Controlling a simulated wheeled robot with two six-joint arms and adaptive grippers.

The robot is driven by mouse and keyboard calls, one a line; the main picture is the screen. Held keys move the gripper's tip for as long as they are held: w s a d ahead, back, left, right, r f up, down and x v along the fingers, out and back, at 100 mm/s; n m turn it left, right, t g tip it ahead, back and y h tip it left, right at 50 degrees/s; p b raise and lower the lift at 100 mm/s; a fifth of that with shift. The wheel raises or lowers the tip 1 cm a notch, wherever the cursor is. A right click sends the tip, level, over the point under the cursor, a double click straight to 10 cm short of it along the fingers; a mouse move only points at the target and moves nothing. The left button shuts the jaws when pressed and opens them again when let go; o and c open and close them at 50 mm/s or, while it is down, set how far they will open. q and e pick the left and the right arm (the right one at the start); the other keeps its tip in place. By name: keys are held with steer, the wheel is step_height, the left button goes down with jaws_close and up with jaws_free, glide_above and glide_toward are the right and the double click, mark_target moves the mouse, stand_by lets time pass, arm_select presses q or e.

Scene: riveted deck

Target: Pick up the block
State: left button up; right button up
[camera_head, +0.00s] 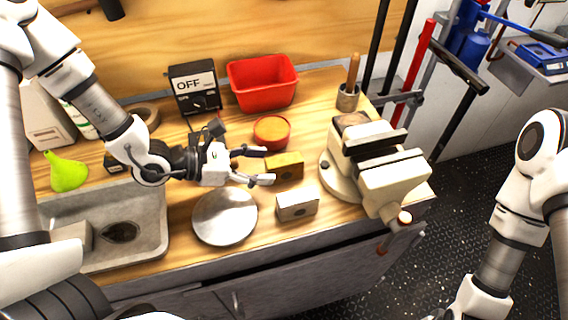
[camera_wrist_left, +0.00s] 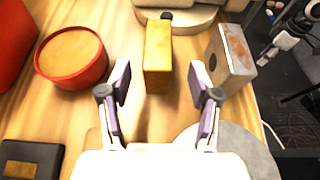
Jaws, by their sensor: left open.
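A yellow-brown block (camera_head: 287,164) lies on the wooden bench; it also shows in the left wrist view (camera_wrist_left: 158,52). A grey block (camera_head: 297,206) with a small hole lies nearer the bench's front edge, at the right in the left wrist view (camera_wrist_left: 229,58). My left gripper (camera_head: 267,166) is open and empty, just left of the yellow-brown block. In the left wrist view its fingers (camera_wrist_left: 160,84) straddle the block's near end, with gaps on both sides. Their height over it is hard to tell. My right gripper does not show clearly.
A bench vise (camera_head: 385,170) stands right of the blocks. A red round tin (camera_head: 271,132) and red bin (camera_head: 262,84) are behind. A metal disc (camera_head: 224,217) lies in front of my left gripper. A sink (camera_head: 155,228) is at the left.

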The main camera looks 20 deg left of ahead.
mark_target(283, 165)
arm_select(q)
steer(key=x, duration=0.5)
steer(key=shift+w+a+f, duration=0.1)
steer(key=shift+a, duration=0.05)
steer(key=shift+w+d+f, duration=0.15)
steer(key=shift+w+d, duration=0.05)
steer(key=shift+d, duration=0.2)
steer(key=shift+a, duration=0.15)
steer(key=shift+c, duration=1)
jaws_close()
